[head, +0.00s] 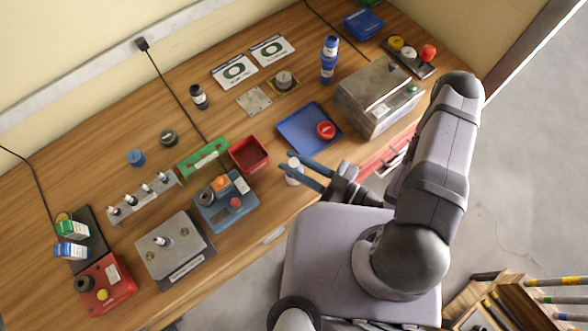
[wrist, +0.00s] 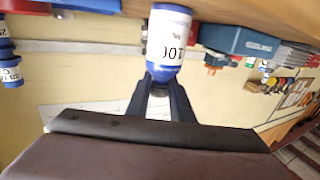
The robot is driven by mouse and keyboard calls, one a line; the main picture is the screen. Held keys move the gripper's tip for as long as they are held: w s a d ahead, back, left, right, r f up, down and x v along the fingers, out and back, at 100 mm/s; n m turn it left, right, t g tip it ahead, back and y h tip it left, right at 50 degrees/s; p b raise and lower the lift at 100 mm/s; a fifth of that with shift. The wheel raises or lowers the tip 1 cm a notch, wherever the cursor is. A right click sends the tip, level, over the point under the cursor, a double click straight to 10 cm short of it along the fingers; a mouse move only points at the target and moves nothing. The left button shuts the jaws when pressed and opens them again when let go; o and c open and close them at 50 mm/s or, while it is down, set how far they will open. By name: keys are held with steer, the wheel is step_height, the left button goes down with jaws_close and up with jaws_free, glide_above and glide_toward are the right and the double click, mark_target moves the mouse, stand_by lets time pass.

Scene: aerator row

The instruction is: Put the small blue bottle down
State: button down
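The small blue bottle (wrist: 168,45) has a white label with dark print and blue ends. In the head view the bottle (head: 293,176) is at the table's front edge, partly covered by the fingers. My gripper (head: 287,163) has its fingers along both sides of the bottle and looks shut on it. The fingers also show in the wrist view (wrist: 165,90). I cannot tell whether the bottle's base touches the wooden table (head: 290,205).
A red bin (head: 249,154), a blue button box (head: 226,203) and a blue tray (head: 300,135) with a red round item (head: 325,130) surround the bottle. A metal tank (head: 378,98) stands to the right. A taller blue bottle (head: 329,60) stands farther back.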

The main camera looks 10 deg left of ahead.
steer(key=shift+r, duration=0.15)
step_height(320, 180, up, 10)
steer(key=p, duration=0.7)
steer(key=shift+p, duration=0.4)
steer(key=shift+s+a+f+g+b, duration=0.15)
steer(key=shift+a+f+b, duration=0.05)
steer(key=shift+f+b, duration=0.25)
steer(key=shift+s+a+f+g+b, duration=0.1)
steer(key=shift+a+f+g+b, duration=0.05)
steer(key=shift+f+b, duration=0.25)
steer(key=w+a+n+b, duration=0.1)
steer(key=w+a+b, duration=0.4)
steer(key=w+b, duration=0.5)
steer(key=w+d+r+m+t+h+b, duration=0.1)
steer(key=w+d+r+m+t+h, duration=0.1)
steer(key=w+d+m+t+h, duration=0.65)
step_height(320, 180, down, 10)
steer(key=w+n+y, duration=0.1)
steer(key=w+y, duration=0.1)
steer(key=shift+a+y+p, duration=0.2)
steer(key=shift+y+p, duration=0.15)
